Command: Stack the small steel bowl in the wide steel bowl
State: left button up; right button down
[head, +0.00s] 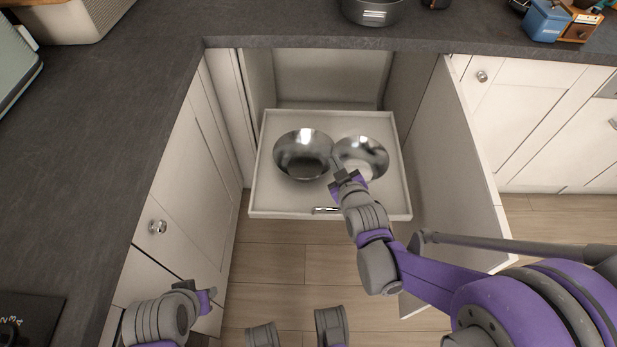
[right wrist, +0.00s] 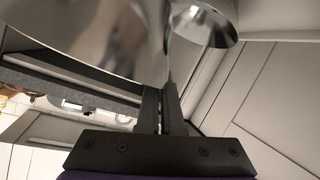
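The wide steel bowl (head: 300,158) sits in the left part of the pulled-out white drawer. The small steel bowl (head: 366,153) is just right of it, close beside it. My right gripper (head: 338,168) is between the two bowls, at the left rim of the small bowl. In the right wrist view its fingers (right wrist: 161,108) are close together on the rim of the small bowl (right wrist: 95,35), with the wide bowl (right wrist: 208,18) behind at the upper right. I cannot tell whether the small bowl is off the drawer floor. My left gripper (head: 207,297) is low at the left; its fingers do not show clearly.
The drawer (head: 280,205) has low walls and a front handle. An open cabinet door (head: 455,165) stands to its right, near my right arm. Cupboard fronts (head: 185,190) flank it at left. A pot (head: 371,10) stands on the dark worktop above.

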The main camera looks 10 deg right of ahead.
aim_at(306, 166)
jog(key=k+u, duration=0.1)
jog(key=k, duration=0.8)
jog(key=u, duration=1.1)
jog(key=i+l, duration=0.1)
jog(key=l, duration=0.2)
jog(key=i+l, duration=0.1)
jog(key=l, duration=0.25)
jog(key=i+l, duration=0.15)
jog(key=l, duration=0.15)
jog(key=i+l, duration=0.1)
jog(key=l, duration=0.25)
